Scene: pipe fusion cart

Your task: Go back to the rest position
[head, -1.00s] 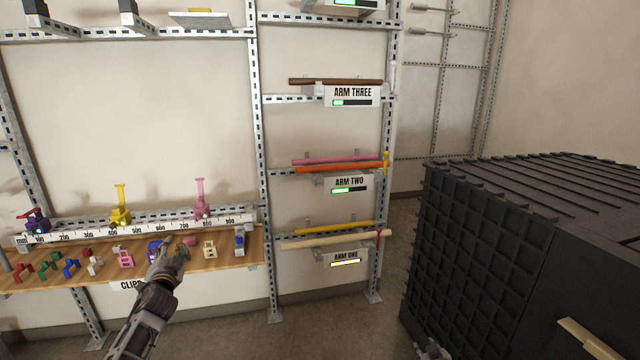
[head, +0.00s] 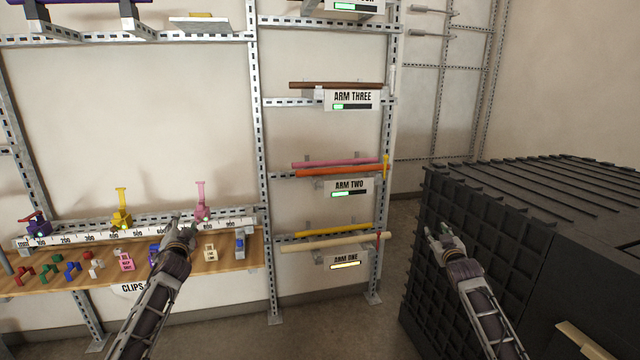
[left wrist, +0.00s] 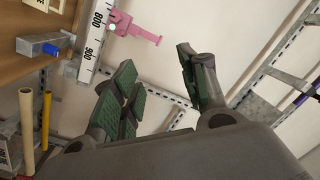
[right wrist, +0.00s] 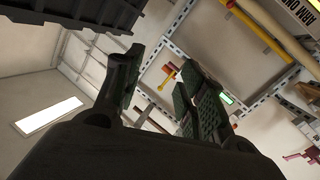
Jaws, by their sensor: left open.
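My left gripper (head: 180,234) is in front of the wooden clip shelf (head: 222,262), near the ruler rail (head: 235,226). In the left wrist view its fingers (left wrist: 158,88) are spread with nothing between them. My right gripper (head: 442,236) is raised in front of the black ribbed box (head: 490,240). In the right wrist view its fingers (right wrist: 163,92) are apart and empty. The left gripper hides part of the clip row.
Several small coloured clips lie on the shelf. A yellow clamp (head: 121,210) and a pink clamp (head: 201,203) stand at the rail. Pipes rest on racks labelled ARM ONE (head: 345,261), ARM TWO (head: 349,187) and ARM THREE (head: 352,98). Open floor lies between rack and box.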

